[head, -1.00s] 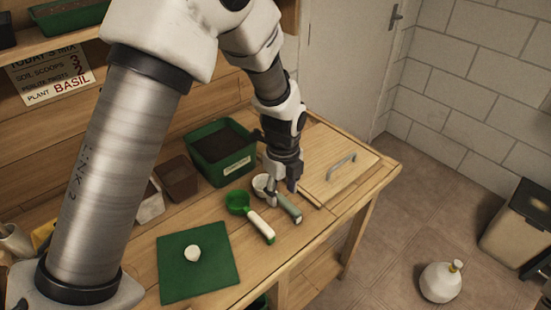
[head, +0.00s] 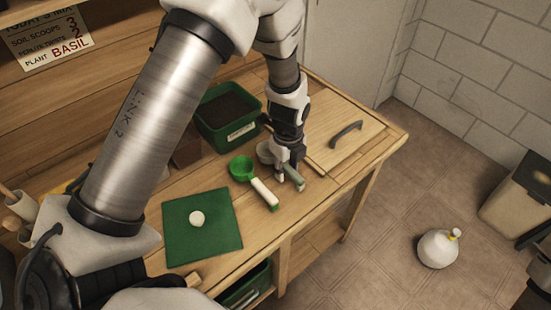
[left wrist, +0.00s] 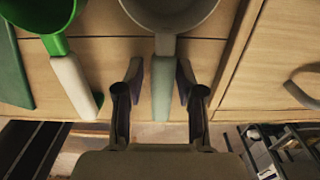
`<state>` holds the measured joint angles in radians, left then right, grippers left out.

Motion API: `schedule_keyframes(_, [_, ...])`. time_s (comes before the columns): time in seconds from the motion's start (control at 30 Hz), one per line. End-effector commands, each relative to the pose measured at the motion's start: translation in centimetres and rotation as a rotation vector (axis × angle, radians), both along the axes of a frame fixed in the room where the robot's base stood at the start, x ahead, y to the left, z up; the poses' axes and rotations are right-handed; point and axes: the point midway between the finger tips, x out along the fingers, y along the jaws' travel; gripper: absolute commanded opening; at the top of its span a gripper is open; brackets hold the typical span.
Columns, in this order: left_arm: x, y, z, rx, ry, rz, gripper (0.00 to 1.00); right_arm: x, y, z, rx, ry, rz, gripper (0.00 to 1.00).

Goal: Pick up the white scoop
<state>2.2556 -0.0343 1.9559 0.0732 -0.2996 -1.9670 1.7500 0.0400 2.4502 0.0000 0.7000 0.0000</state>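The white scoop has a pale bowl (head: 264,151) and a grey-green handle (left wrist: 163,88). It lies on the wooden bench, partly hidden by my left gripper in the head view. My left gripper (head: 290,185) is over the handle. In the left wrist view its two fingers (left wrist: 159,82) stand on either side of the handle, with gaps on both sides, so it is open and empty. Whether the fingertips are down at handle height is hard to tell. My right gripper is not clearly visible.
A green scoop (head: 241,168) with a white handle lies close on the left. A green mat (head: 225,238) bears a small white object (head: 197,218). A green soil tub (head: 215,129) stands behind. A board with a dark handle (head: 346,134) is on the right.

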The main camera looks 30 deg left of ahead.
Motion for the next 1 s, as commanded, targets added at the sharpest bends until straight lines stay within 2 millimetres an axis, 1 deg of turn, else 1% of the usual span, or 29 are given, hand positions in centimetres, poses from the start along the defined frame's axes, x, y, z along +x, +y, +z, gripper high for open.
schedule_keyframes(0.03, [0.0,0.0,0.0,0.000,0.000,0.000,0.10,0.0,0.0,0.0,0.000,0.000,0.000,0.40])
schedule_keyframes(0.07, [0.0,0.0,0.0,0.000,0.000,0.000,0.00,0.0,0.0,0.0,0.000,0.000,0.000,0.40])
schedule_keyframes(0.37, [0.0,0.0,0.0,0.000,0.000,0.000,0.00,0.0,0.0,0.0,0.000,0.000,0.000,0.40])
schedule_keyframes(0.47, [0.0,0.0,0.4,0.000,-0.001,0.000,0.00,0.0,0.0,-0.1,0.000,0.000,0.000,0.40])
schedule_keyframes(0.57, [0.1,0.0,1.9,0.000,-0.004,0.000,0.00,0.0,0.0,-0.4,0.000,0.000,0.000,0.40])
schedule_keyframes(0.8, [0.1,0.0,7.7,0.000,-0.004,-0.001,0.00,0.0,0.0,-1.1,0.000,0.000,0.000,0.40])
schedule_keyframes(0.9, [0.1,0.0,9.3,0.000,-0.003,0.000,0.00,0.0,0.0,-1.2,0.000,0.000,0.000,0.40])
schedule_keyframes(1.0, [0.0,0.0,10.0,0.000,0.000,0.000,0.00,0.0,0.0,-1.2,0.000,0.000,0.000,0.40])
